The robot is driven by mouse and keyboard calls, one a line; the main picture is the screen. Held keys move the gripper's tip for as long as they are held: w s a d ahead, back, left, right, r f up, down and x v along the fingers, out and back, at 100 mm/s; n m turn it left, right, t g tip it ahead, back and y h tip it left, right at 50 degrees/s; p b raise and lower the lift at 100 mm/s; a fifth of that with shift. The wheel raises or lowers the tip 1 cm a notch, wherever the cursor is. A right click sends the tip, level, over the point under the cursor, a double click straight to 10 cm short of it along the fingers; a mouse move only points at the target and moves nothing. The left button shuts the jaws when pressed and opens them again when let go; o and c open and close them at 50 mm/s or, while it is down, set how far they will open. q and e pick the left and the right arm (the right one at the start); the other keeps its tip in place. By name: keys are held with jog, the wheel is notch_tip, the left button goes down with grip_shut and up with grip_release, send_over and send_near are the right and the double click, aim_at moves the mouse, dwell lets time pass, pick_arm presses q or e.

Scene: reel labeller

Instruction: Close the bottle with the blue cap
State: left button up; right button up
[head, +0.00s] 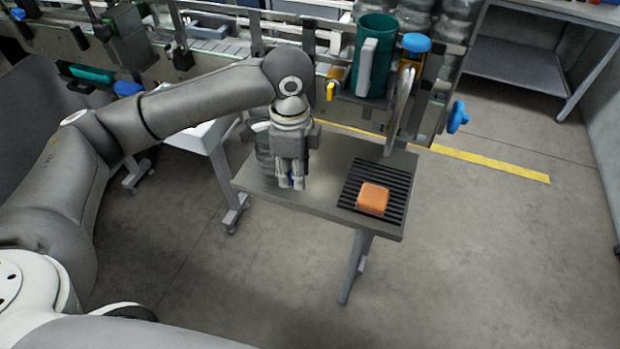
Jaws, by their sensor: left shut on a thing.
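My left gripper (291,184) points down over the left half of the small grey table (326,190). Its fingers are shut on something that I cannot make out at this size. A clear bottle (263,147) seems to stand at the table's back left, beside and partly behind the gripper. Its neck and top are hard to see. I cannot pick out a separate blue cap on the table. My right gripper is not in view.
An orange block (373,199) lies on a black slatted grate (350,196) on the table's right. Behind the table is a machine with a dark green container (372,58), a blue knob (457,117) and a conveyor. The table's front middle is clear.

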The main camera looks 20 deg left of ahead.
pick_arm(q)
jog(key=s+a+r+b, duration=0.1)
jog(key=s+a+r, duration=0.2)
jog(key=s, duration=0.4)
jog(key=shift+s+a+r, duration=0.25)
jog(key=shift+a, duration=0.3)
